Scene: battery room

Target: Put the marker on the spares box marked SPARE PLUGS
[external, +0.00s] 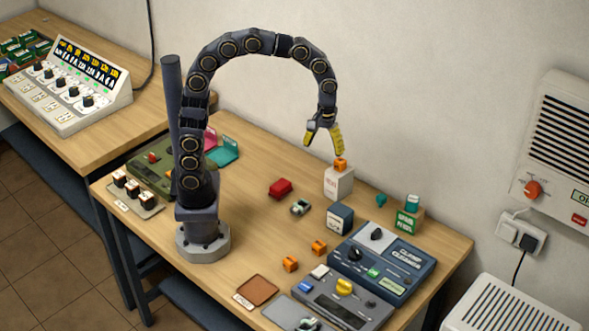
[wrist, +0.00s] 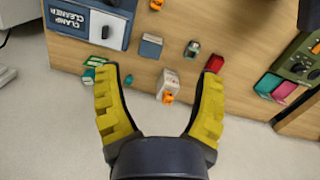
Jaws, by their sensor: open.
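A small orange piece (external: 340,164), which may be the marker, rests on top of a white box (external: 339,184) near the wall side of the table. My gripper (external: 324,144) hangs open and empty above this box, one yellow finger just over the orange piece. In the wrist view the white box (wrist: 169,78) and orange piece (wrist: 168,97) lie between the open fingers (wrist: 161,75). A blue box with a pale face (external: 340,218) and a green box (external: 407,222) with a teal piece on top stand nearby. I cannot read which is marked SPARE PLUGS.
Two more orange pieces (external: 318,247) lie in front of the dark blue clamp cleaner (external: 383,263). A red block (external: 280,188) and a small grey-green item (external: 300,207) lie left of the boxes. A grey device (external: 340,305) fills the front. Bare wood lies around the white box.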

